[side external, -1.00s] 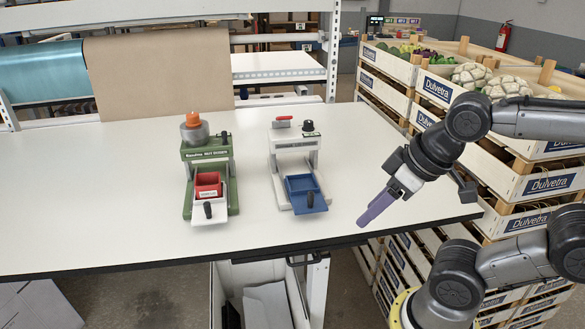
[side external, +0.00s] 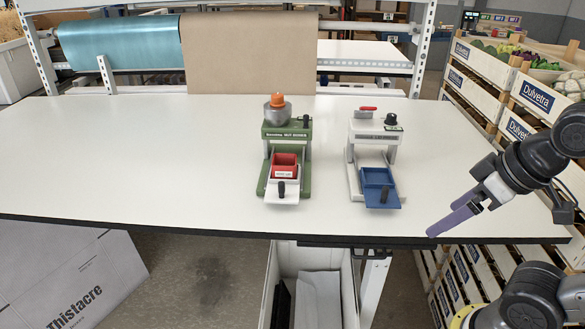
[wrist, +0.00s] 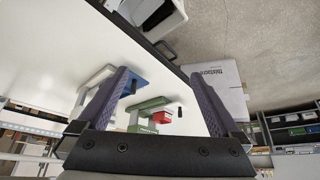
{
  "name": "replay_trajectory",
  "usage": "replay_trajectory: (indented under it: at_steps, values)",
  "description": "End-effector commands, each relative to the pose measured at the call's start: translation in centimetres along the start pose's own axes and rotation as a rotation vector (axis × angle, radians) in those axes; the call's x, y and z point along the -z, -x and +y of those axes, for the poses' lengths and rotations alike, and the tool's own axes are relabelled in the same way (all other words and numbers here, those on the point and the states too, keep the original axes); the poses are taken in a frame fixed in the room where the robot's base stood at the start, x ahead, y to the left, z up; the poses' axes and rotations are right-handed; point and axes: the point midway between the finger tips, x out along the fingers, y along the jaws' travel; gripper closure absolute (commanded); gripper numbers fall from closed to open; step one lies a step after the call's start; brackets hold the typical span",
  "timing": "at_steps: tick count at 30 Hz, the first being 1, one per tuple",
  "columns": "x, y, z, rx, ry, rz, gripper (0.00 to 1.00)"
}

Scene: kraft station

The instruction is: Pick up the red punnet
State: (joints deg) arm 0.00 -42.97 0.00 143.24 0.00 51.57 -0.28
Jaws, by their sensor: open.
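The red punnet (side external: 284,165) sits in the tray of the green sealing machine (side external: 304,187), on the front half of the white table. In the wrist view the red punnet (wrist: 162,117) shows small between my fingers, with the green machine (wrist: 148,104) around it. My gripper (side external: 436,228) is open and empty near the table's front edge, right of both machines and well apart from the punnet. Its two purple fingers stand wide apart in the wrist view (wrist: 158,76).
A white machine (side external: 352,178) with a blue tray (side external: 378,187) stands between my gripper and the green machine. The left of the tabletop (side external: 130,170) is clear. Stacked produce crates (side external: 535,95) stand at the right. A brown paper roll (side external: 250,55) hangs behind.

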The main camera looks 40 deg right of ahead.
Motion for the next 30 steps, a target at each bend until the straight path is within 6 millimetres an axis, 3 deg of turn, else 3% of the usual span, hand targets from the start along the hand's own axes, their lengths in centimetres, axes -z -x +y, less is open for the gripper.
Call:
replay_trajectory:
  at_steps: [4, 8, 15, 20, 26, 30]
  values:
    - [-0.5, 0.6, -0.1, 0.004, 0.082, -0.039, 0.0]
    - [2.3, 3.6, -0.2, 0.013, 0.18, -0.024, 0.0]
    - [10.6, 8.5, -0.6, 0.041, 0.365, -0.057, 0.0]
    - [17.1, 10.2, -1.0, 0.071, 0.484, -0.093, 0.0]
    - [24.7, 9.6, -1.5, 0.112, 0.612, -0.143, 0.0]
    - [29.3, 7.5, -1.9, 0.143, 0.683, -0.179, 0.0]
